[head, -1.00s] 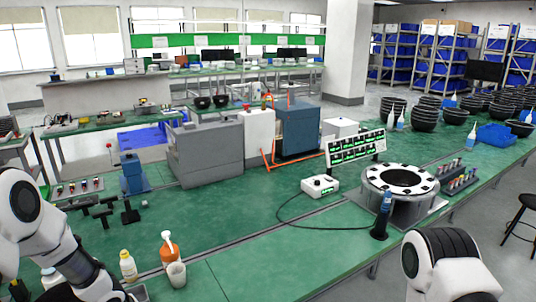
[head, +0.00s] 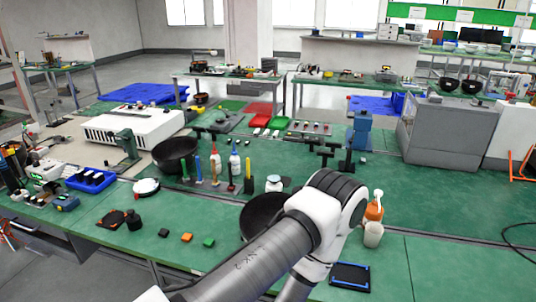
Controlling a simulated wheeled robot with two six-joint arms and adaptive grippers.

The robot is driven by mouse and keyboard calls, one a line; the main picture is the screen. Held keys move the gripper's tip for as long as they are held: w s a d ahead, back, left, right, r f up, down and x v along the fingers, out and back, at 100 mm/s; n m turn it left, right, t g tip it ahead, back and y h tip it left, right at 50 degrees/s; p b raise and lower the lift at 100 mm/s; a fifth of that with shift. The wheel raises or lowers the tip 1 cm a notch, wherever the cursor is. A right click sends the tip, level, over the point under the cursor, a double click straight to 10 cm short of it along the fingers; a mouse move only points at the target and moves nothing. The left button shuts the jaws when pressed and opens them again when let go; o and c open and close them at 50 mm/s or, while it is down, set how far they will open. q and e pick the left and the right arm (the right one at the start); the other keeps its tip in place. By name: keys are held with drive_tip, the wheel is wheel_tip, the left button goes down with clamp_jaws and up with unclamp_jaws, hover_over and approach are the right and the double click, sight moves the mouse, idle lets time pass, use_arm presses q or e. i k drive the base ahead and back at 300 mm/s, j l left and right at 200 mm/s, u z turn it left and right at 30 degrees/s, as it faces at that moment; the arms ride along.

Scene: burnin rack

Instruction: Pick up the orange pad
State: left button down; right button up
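The orange pad (head: 186,237) is a small block lying flat on the green bench top in the head view, left of the middle and near the front edge. It sits between a black pad (head: 163,232) on its left and a green pad (head: 209,242) on its right, apart from both. My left arm crosses the lower middle of the view, to the right of the pads. Neither of my grippers shows, so their state cannot be seen.
A black bowl (head: 262,215) is partly hidden behind my arm. A black jar (head: 133,220) stands left of the pads. Tools and bottles stand upright behind, near another bowl (head: 175,154). A blue-edged tray (head: 350,276) lies right of my arm.

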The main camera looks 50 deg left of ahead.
sight(186, 237)
drive_tip(key=u, duration=2.15)
drive_tip(key=i+z, duration=0.3)
drive_tip(key=z, duration=0.2)
drive_tip(key=i+z, duration=0.3)
drive_tip(key=z, duration=0.15)
